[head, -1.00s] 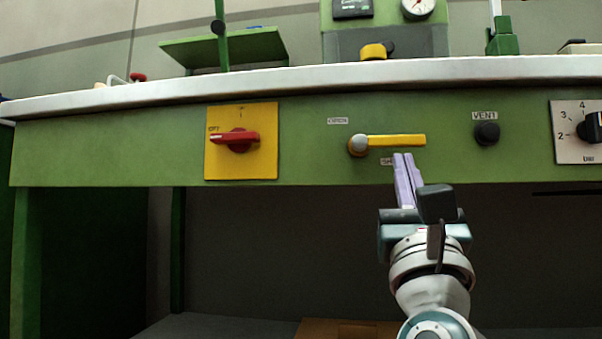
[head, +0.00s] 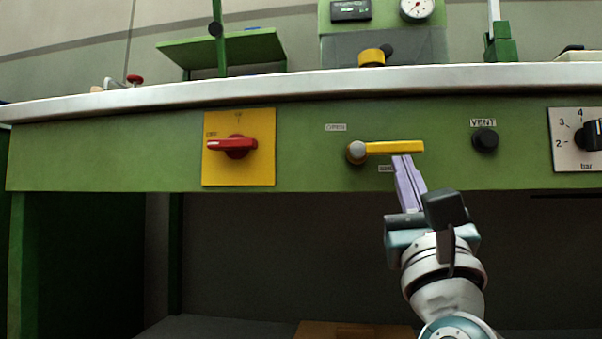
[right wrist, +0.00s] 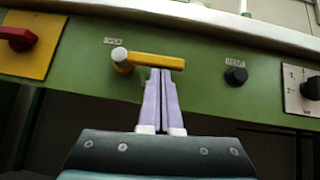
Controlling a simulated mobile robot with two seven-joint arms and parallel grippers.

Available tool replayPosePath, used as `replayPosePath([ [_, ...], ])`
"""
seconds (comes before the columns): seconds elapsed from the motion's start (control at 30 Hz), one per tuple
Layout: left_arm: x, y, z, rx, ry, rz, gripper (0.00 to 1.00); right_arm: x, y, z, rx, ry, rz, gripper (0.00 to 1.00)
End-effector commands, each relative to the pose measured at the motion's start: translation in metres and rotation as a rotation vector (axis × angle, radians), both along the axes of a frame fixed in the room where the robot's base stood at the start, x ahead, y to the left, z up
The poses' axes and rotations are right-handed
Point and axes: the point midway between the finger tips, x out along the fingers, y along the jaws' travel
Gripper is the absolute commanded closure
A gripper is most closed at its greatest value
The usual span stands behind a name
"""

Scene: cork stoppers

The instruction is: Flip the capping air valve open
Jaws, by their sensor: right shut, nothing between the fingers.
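The capping air valve has a yellow lever (head: 390,148) that lies level, pointing right from its round grey pivot (head: 356,152) on the green front panel. In the right wrist view the lever (right wrist: 158,61) crosses just above the fingertips. An "OPEN" label (head: 336,127) sits above left of the lever, and a partly hidden label (head: 386,169) sits below it. My right gripper (head: 403,160) is shut and empty, its lilac fingers pointing up just under the lever's outer half. In the right wrist view the fingertips (right wrist: 161,72) appear at the lever's lower edge; I cannot tell whether they touch.
A red rotary switch (head: 232,146) on a yellow plate is to the left. A black VENT knob (head: 485,140) and a bar dial (head: 578,139) are to the right. The pale bench top edge (head: 290,84) overhangs above. The space below the panel is open.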

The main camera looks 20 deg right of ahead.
Motion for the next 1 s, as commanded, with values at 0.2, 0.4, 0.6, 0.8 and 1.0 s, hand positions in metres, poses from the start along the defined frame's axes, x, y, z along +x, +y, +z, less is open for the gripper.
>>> replayPosePath([
  [0.2, 0.000, -0.001, 0.010, -0.004, 0.000, 0.003, 0.50, -0.002, -0.002, 0.007, -0.047, 0.023, -0.002, 1.00],
  [0.4, 0.000, -0.002, 0.030, -0.009, 0.000, 0.006, 0.50, -0.003, -0.004, 0.017, -0.141, 0.082, -0.001, 1.00],
  [0.6, 0.000, -0.003, 0.061, -0.009, 0.000, 0.006, 0.50, -0.005, -0.007, 0.031, -0.295, 0.176, 0.000, 1.00],
  [0.8, 0.000, -0.002, 0.097, -0.009, 0.000, 0.006, 0.50, -0.005, -0.008, 0.045, -0.457, 0.276, 0.001, 1.00],
  [1.0, 0.000, -0.001, 0.137, -0.005, 0.000, 0.004, 0.50, -0.005, -0.007, 0.058, -0.618, 0.376, 0.001, 1.00],
])
